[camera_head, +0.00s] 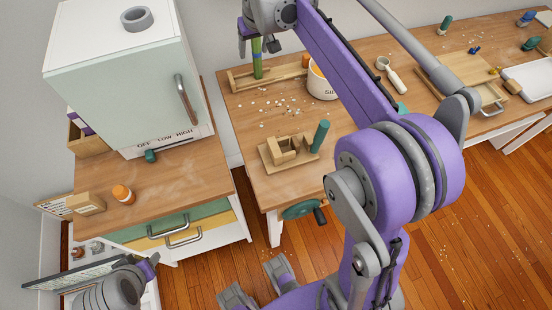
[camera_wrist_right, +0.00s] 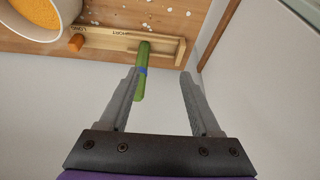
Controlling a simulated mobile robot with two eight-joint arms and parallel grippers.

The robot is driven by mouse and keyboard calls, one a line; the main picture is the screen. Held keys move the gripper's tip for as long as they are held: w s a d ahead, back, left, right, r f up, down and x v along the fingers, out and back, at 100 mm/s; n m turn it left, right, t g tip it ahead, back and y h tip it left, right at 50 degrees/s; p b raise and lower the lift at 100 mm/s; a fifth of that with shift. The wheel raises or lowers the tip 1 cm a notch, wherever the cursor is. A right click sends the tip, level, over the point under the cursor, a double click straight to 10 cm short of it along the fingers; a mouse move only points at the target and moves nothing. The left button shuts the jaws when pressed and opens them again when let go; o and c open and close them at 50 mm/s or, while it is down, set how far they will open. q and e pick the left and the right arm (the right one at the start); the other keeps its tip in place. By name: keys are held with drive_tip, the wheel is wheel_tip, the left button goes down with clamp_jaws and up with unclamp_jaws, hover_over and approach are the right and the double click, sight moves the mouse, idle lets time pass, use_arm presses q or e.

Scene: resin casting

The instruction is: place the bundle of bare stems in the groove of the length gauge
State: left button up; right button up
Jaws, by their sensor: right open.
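The bundle of stems (camera_head: 257,60) is green and stands upright, its lower end at the wooden length gauge (camera_head: 240,83). In the right wrist view the bundle (camera_wrist_right: 141,75) has a blue band, and its far end meets the gauge (camera_wrist_right: 105,42) near the SHORT mark. Whether that end sits in the groove or just above it, I cannot tell. My right gripper (camera_head: 257,42) is above the gauge at the bundle's upper end. In the wrist view its fingers (camera_wrist_right: 160,74) are apart, the bundle beside the left finger; contact is unclear.
A white pot (camera_head: 321,86) of orange grains stands right of the gauge. A wooden jig (camera_head: 287,150) and green cylinder (camera_head: 320,136) are nearer the front. White bits are scattered between. A pale green oven cabinet (camera_head: 125,75) stands left, close to the table.

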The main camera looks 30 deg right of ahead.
drive_tip(key=s+a+f, duration=0.4)
drive_tip(key=s+f, duration=0.1)
drive_tip(key=s, duration=0.5)
drive_tip(key=s+a+f+n, duration=0.1)
drive_tip(key=s+a+f, duration=0.3)
drive_tip(key=s, duration=0.6)
drive_tip(key=s+a+f+n, duration=0.1)
drive_tip(key=s+a+f, duration=0.3)
drive_tip(key=s, duration=0.6)
drive_tip(key=shift+s+a+f+y, duration=0.15)
drive_tip(key=shift+s+f+y, duration=0.05)
drive_tip(key=shift+f, duration=0.5)
drive_tip(key=shift+s+a+f+y, duration=0.15)
drive_tip(key=shift+f+y, duration=0.05)
drive_tip(key=shift+f, duration=0.5)
drive_tip(key=shift+w, duration=0.1)
